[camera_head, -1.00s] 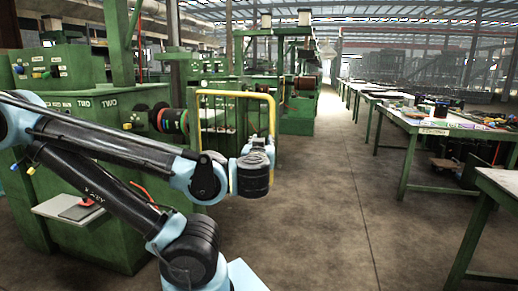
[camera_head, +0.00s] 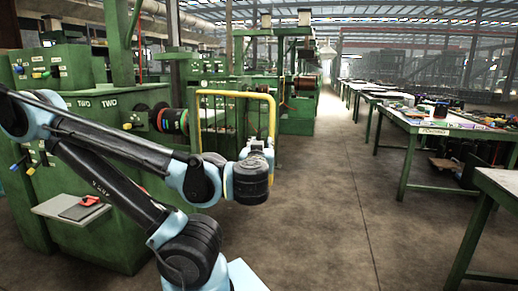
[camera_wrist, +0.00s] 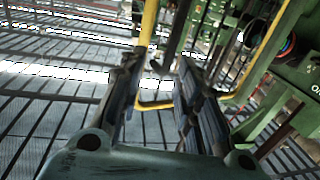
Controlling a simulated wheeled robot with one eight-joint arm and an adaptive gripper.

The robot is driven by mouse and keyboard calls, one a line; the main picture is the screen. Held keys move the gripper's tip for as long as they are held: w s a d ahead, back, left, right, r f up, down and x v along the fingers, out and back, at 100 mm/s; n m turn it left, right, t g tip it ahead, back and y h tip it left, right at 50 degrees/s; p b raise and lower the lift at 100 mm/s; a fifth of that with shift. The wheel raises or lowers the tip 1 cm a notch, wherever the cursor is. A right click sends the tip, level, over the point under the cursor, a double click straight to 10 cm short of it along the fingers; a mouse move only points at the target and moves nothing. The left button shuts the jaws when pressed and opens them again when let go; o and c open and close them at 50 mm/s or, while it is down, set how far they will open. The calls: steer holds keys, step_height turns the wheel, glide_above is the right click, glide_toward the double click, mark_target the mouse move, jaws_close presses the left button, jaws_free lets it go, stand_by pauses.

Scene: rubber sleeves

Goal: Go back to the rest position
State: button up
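My arm reaches from the lower middle of the head view up to the left and back to the centre. Its wrist end is in front of the yellow rail frame (camera_head: 272,115). My gripper fingers cannot be made out in the head view. In the wrist view my gripper (camera_wrist: 160,75) has its two dark fingers apart, with only background between them. I see no object in its grasp.
Green machines (camera_head: 75,110) line the left, with coloured rings (camera_head: 181,121) on one spindle. A small grey shelf (camera_head: 68,208) juts out below. Green tables (camera_head: 408,126) with goods stand at right. The aisle floor (camera_head: 335,190) is clear.

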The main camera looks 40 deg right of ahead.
steer(key=shift+w, duration=0.1)
steer(key=w+a+f+n+y, duration=0.2)
steer(key=w+a+f+y, duration=0.8)
steer(key=w+f, duration=0.15)
steer(key=s+a+f+n+g+y, duration=0.1)
steer(key=s+a+f+n+g, duration=0.1)
steer(key=a+f+n+g, duration=0.4)
steer(key=a+f+g, duration=0.5)
steer(key=a+f, duration=0.2)
steer(key=a, duration=0.4)
steer(key=shift+s+y, duration=0.4)
stand_by(0.3)
steer(key=shift+a+f, duration=0.1)
steer(key=shift+w, duration=0.1)
stand_by(0.5)
